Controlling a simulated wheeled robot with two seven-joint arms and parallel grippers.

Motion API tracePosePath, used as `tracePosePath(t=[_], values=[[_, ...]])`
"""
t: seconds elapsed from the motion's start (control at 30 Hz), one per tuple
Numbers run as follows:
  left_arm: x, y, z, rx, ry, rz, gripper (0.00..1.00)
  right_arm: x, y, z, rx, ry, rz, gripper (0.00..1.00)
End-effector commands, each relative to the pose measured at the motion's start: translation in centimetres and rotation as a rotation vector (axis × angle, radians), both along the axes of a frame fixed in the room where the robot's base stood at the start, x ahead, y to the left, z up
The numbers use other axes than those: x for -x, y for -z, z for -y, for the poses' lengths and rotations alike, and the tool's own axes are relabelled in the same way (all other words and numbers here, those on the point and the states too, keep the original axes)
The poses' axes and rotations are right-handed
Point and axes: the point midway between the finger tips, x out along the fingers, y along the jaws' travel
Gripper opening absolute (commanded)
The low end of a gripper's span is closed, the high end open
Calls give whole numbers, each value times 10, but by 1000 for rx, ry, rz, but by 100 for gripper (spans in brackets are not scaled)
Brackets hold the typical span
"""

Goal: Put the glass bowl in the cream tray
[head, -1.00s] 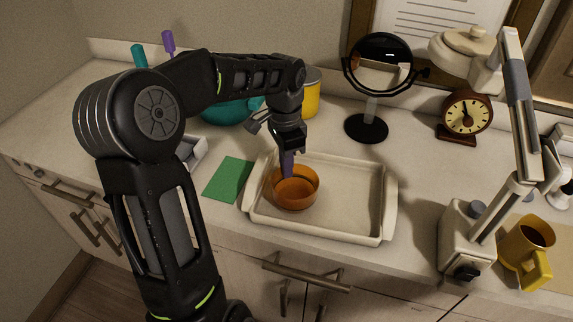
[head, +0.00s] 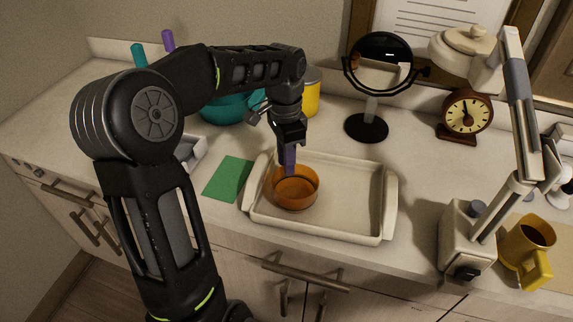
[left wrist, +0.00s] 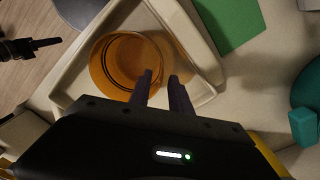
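The orange, see-through glass bowl (head: 296,190) sits upright inside the left part of the cream tray (head: 345,235). It also shows in the left wrist view (left wrist: 112,68), near the tray's corner. My left gripper (head: 290,170) is just above the bowl's back rim, pointing down. In the left wrist view its two fingers (left wrist: 161,78) are apart with a gap between them, one on each side of the bowl's rim line. Nothing is clamped between them. A dark part at the left wrist view's left edge looks like my right gripper (left wrist: 45,44); its fingers are unclear.
A green cloth (head: 229,179) lies left of the tray. A teal pot (head: 228,108) and yellow canister (head: 312,95) stand behind my left arm. A round mirror (head: 368,127), a clock (head: 466,115) and a yellow mug (head: 527,250) stand around the tray. The tray's right part is empty.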

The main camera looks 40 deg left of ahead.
Motion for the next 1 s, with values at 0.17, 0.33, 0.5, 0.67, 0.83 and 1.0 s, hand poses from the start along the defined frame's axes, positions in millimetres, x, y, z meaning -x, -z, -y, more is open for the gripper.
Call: tracePosePath(t=[0.17,0.33,0.5,0.67,0.83,1.0], values=[[-2,-36,-1,-1,0,6,24,0,2,0,-1,-1,1,36],[-2,-78,-3,-1,1,4,24,0,-8,0,1,1,-1,36],[-2,-100,-3,1,1,1,24,3,-29,1,7,2,-9,36],[-2,-103,-4,1,0,1,24,4,-32,2,9,4,-14,36],[-2,-102,-4,1,0,1,24,4,-31,2,9,4,-14,36],[-2,-102,-4,1,0,1,24,4,-31,2,9,4,-14,36]])
